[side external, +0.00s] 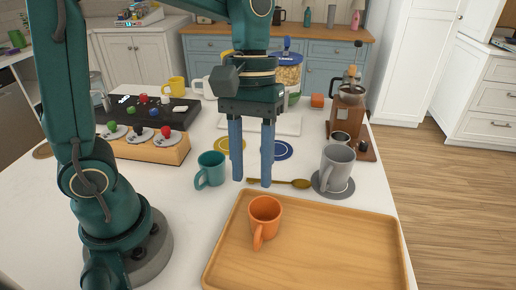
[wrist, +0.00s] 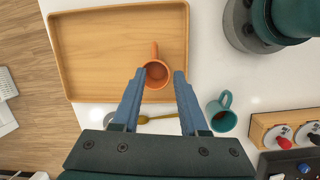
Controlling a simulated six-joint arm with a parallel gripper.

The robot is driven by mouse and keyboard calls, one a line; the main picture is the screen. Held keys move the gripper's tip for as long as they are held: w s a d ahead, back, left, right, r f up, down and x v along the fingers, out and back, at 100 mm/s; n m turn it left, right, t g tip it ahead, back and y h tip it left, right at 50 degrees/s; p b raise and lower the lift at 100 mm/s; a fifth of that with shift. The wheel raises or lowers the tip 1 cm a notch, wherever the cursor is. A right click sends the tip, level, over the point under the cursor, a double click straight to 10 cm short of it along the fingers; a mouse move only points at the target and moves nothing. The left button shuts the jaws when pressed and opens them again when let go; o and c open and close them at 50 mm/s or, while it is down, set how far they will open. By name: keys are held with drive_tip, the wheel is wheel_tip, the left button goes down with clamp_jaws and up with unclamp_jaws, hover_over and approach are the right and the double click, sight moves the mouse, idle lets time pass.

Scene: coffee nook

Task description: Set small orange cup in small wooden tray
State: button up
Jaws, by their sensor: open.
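The small orange cup (side external: 265,218) stands upright in the small wooden tray (side external: 340,240), near the tray's back left part. In the wrist view the orange cup (wrist: 156,74) lies inside the wooden tray (wrist: 100,50) near one edge, its handle pointing up in the picture. My gripper (side external: 252,183) is open and empty, above the table behind the tray, clear of the cup. In the wrist view my gripper's fingertips (wrist: 160,74) appear on either side of the cup, spread apart and not touching it.
A teal cup (side external: 211,168) stands left of my gripper. A grey mug (side external: 337,167) stands on a grey coaster to the right. A gold spoon (side external: 290,183) lies behind the tray. A wooden stand with several knobs (side external: 145,147) is at left. The tray's right part is bare.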

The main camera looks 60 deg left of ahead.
drive_tip(key=s+a+r+m+t+y, duration=0.1)
drive_tip(key=s+a+m+t+y, duration=0.1)
drive_tip(key=s+a+m+t, duration=0.2)
drive_tip(key=a+m+t, duration=0.1)
drive_tip(key=m+t, duration=0.1)
drive_tip(key=t, duration=0.1)
drive_tip(key=shift+s, duration=0.25)
